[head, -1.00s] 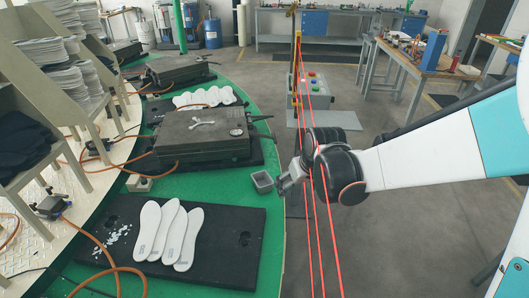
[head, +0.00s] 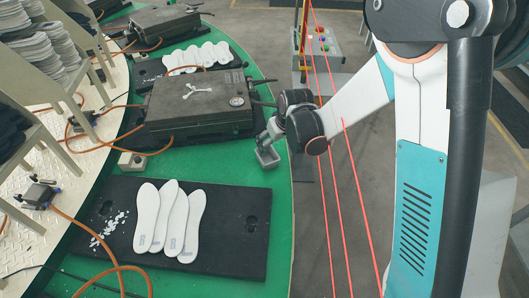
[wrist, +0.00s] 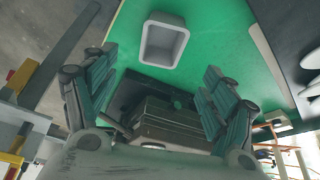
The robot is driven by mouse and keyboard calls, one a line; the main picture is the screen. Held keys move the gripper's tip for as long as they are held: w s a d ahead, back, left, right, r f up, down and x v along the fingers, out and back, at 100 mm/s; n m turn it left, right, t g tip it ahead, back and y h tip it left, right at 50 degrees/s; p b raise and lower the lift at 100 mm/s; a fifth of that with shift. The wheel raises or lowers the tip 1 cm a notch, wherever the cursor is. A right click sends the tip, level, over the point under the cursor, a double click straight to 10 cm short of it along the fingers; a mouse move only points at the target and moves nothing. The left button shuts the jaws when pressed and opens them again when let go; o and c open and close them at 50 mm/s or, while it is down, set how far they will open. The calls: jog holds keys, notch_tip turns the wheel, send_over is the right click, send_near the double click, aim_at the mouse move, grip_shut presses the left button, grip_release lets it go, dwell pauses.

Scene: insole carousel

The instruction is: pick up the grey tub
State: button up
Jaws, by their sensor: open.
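The grey tub (head: 267,158) is a small open box with a pale rim, standing on the green table near its right edge. In the wrist view the tub (wrist: 163,42) is upright, looks empty, and lies ahead of the fingertips near the top of the picture. My gripper (head: 266,139) is at the tub's far side in the head view, so close that I cannot tell there whether they touch. In the wrist view my gripper (wrist: 158,63) has its two fingers wide apart, with nothing held between them.
A black mat (head: 225,255) with several white insoles (head: 168,220) lies nearer on the table. A dark press box (head: 195,103) with orange hoses stands left of the tub. Red lines (head: 352,190) run beside the table's right edge.

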jog(key=b, duration=0.2)
send_near(265, 159)
jog(key=shift+w+d+f, duration=0.2)
jog(key=shift+f, duration=0.1)
jog(key=b+x, duration=0.2)
jog(key=x, duration=0.3)
jog(key=shift+a+f+b, duration=0.1)
jog(key=shift+a+b, duration=0.15)
jog(key=shift+b, duration=0.15)
jog(key=c, duration=1.1)
